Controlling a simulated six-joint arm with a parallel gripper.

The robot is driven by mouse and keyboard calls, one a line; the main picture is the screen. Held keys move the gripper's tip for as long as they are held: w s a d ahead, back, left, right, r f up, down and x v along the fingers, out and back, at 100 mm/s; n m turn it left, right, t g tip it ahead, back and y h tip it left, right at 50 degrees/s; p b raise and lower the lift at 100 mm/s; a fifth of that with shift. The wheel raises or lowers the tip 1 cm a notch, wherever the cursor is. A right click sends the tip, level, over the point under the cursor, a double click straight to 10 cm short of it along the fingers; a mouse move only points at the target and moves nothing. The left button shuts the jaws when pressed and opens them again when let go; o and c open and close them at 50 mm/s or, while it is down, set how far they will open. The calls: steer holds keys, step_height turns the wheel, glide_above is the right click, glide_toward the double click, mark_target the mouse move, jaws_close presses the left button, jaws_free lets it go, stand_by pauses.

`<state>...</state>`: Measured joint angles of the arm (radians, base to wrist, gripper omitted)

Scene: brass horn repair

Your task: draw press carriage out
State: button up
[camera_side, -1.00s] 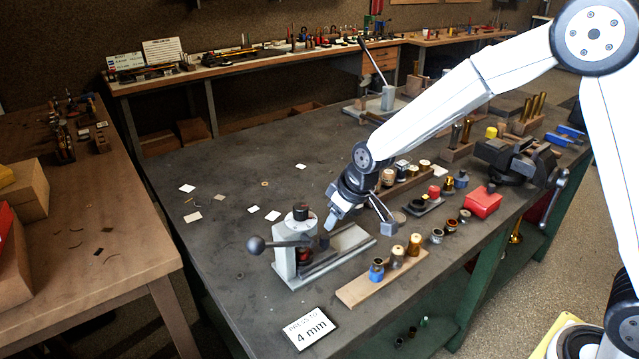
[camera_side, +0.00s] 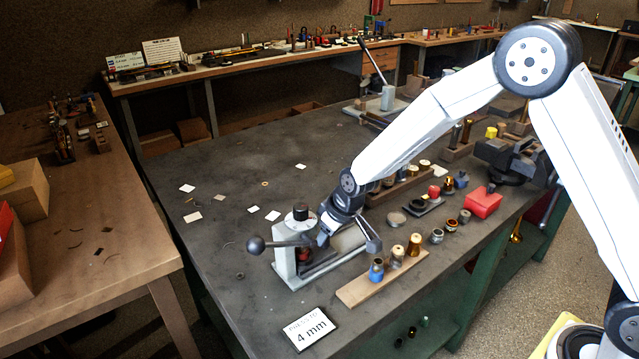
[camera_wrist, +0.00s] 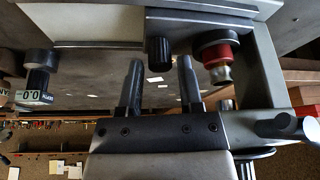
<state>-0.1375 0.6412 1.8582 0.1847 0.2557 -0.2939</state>
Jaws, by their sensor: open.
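The small grey press (camera_side: 296,262) stands on the dark bench, with its ball-ended lever (camera_side: 257,245) out to the left. Its carriage (camera_side: 345,245) lies low along the base on the right side, partly hidden by my gripper. My gripper (camera_side: 348,243) is open and low over the carriage, with one finger on each side. In the wrist view, a black upright knob (camera_wrist: 158,50) shows just beyond and between the open fingertips (camera_wrist: 160,64); contact cannot be told. The press's red-ringed part (camera_wrist: 217,54) is to the right of the knob.
A wooden strip with several brass and blue pieces (camera_side: 384,278) lies close to the right of my gripper. A "4 mm" card (camera_side: 309,328) lies in front of the press. A red box (camera_side: 483,203) stands farther right.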

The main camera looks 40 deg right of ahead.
steer(key=shift+x, duration=0.75)
steer(key=shift+c, duration=0.2)
jaws_close()
stand_by(0.9)
